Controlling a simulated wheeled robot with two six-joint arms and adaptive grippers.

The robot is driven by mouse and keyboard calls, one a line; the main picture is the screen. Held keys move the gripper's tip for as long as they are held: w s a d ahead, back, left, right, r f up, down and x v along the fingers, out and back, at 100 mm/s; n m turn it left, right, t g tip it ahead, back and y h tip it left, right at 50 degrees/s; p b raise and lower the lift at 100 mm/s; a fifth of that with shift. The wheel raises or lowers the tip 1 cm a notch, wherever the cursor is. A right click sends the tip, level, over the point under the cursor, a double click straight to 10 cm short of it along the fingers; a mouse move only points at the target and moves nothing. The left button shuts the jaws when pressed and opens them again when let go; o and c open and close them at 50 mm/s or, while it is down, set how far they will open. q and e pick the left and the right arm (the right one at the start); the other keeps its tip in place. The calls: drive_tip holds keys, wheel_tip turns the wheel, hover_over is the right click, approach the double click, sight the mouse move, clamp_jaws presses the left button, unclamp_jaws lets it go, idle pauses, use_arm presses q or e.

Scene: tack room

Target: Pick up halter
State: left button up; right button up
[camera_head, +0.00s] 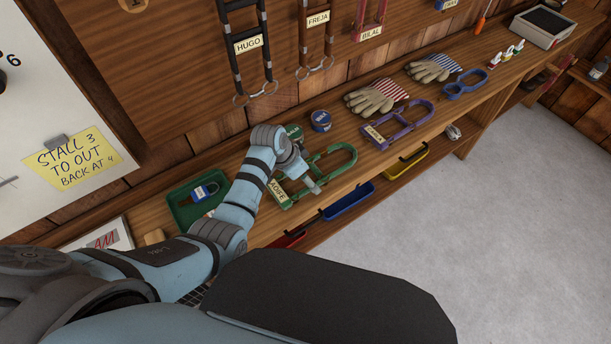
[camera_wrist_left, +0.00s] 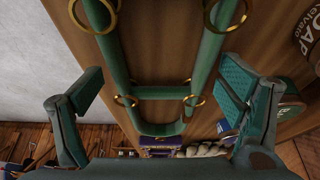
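A green halter (camera_head: 336,162) with a name tag (camera_head: 278,190) lies on the wooden bench top. In the left wrist view the green halter (camera_wrist_left: 160,92) fills the upper middle, its straps joined by gold rings. My right gripper is not in view.
A green tray (camera_head: 178,211) with a blue padlock-like item stands left of the halter. A dark blue tin (camera_head: 321,121) sits behind it. Several halters hang on the wall. Coloured bins fill the lower shelf.

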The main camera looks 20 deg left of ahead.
use_arm(q)
drive_tip(key=c, duration=1.2)
drive_tip(key=shift+o, duration=0.2)
